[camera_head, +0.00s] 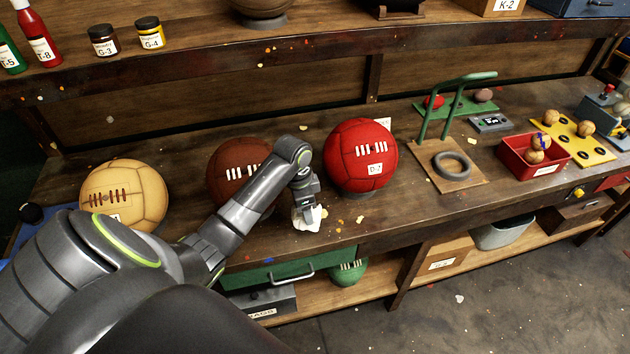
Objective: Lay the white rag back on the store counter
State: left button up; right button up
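The white rag (309,220) is a small crumpled bundle near the front of the wooden store counter (400,217), between the brown ball and the red ball. My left gripper (305,207) points down with its fingertips at the rag, and the rag bunches around them. The fingers look shut on it, though the cloth partly hides the tips. I cannot tell whether the rag touches the counter top or hangs just above it. My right gripper is not in view.
A tan ball (124,194), a brown ball (236,166) and a red ball (360,155) marked D-2 stand along the counter. A ring on a wooden board (451,165) and a red bin (525,159) lie to the right. Small scraps dot the counter.

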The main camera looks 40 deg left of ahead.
aim_at(300, 216)
pick_arm(q)
notch_tip(300, 216, down, 6)
jog(key=shift+r+p, duration=0.15)
jog(key=shift+p, duration=0.3)
jog(key=shift+f, duration=0.2)
jog(key=o, duration=1)
jog(key=shift+c, duration=0.2)
jog(key=r, duration=0.3)
jog(key=r+b, duration=0.1)
jog(key=r, duration=0.3)
jog(key=a+r+b, duration=0.1)
jog(key=r, duration=0.3)
jog(key=shift+s, duration=0.4)
jog(key=shift+s+r, duration=0.1)
jog(key=shift+r, duration=0.5)
jog(key=shift+f, duration=0.1)
